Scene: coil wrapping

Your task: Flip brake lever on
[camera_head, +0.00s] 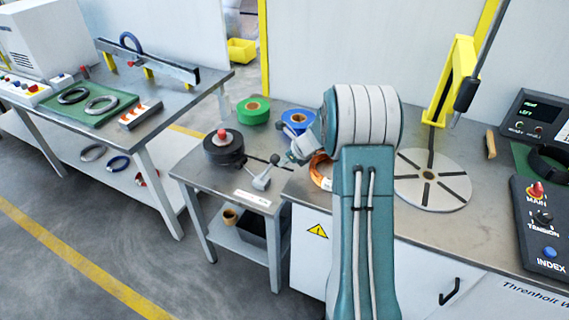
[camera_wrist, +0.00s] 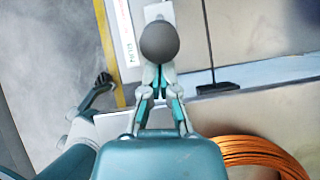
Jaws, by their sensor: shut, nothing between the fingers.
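The brake lever has a dark ball knob (camera_head: 275,159) on a short arm rising from a grey base (camera_head: 261,183), on the small side table beside the black spool. In the wrist view the round grey knob (camera_wrist: 159,42) is just beyond my fingertips. My gripper (camera_head: 286,160) is shut and empty, close to the knob. In the wrist view the fingers of my gripper (camera_wrist: 159,78) meet right behind the knob, and I cannot tell whether they touch it. The knob hides part of the lever.
A black spool (camera_head: 224,150) with a red top stands left of the lever. Green tape (camera_head: 253,111), a blue roll (camera_head: 297,121) and an orange coil (camera_head: 321,172) lie nearby. The orange coil also shows in the wrist view (camera_wrist: 250,152). A slotted disc (camera_head: 432,181) lies right of my arm.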

